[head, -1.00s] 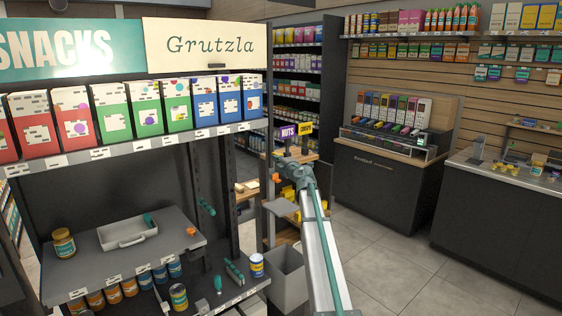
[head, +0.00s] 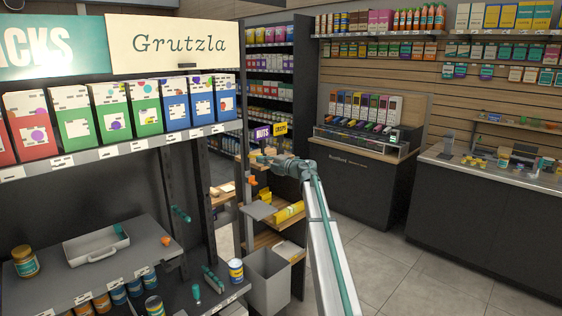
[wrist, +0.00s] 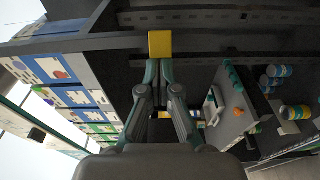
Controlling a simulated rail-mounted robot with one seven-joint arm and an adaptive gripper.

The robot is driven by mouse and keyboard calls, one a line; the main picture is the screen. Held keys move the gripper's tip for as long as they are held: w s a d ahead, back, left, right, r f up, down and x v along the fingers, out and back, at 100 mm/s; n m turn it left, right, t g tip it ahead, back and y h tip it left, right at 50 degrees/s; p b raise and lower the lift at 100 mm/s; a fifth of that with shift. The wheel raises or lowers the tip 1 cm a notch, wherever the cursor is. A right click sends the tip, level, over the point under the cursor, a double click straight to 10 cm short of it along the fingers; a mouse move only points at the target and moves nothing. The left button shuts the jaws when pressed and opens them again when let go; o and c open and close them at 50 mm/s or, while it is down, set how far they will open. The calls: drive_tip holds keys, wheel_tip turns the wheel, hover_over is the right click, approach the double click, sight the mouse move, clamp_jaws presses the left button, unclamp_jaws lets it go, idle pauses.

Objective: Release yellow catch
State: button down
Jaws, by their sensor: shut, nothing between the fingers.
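The yellow catch (wrist: 160,44) shows in the wrist view as a small square yellow block against a dark shelf rail. My gripper (wrist: 158,65) points at it with its two fingers together and empty. The fingertips lie just below the block in the picture; I cannot tell whether they touch it. In the head view my gripper (head: 264,158) reaches left near the dark upright at the end of the snack shelf. I cannot make out the catch for sure in the head view.
The snack shelf (head: 118,148) with rows of boxes stands at left. A grey tray (head: 97,245) and jars sit on its lower level. A grey bin (head: 268,278) stands below my arm. Yellow packs (head: 288,212) lie on a wooden shelf behind. The floor at right is clear.

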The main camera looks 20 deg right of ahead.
drive_tip(key=shift+w+d, duration=0.55)
drive_tip(key=shift+d, duration=0.05)
drive_tip(key=shift+s+a+p, duration=0.1)
drive_tip(key=shift+s+p, duration=0.05)
drive_tip(key=shift+p, duration=0.15)
drive_tip(key=b+v, duration=0.2)
drive_tip(key=v, duration=0.9)
drive_tip(key=shift+d, duration=0.25)
drive_tip(key=shift+s, duration=0.1)
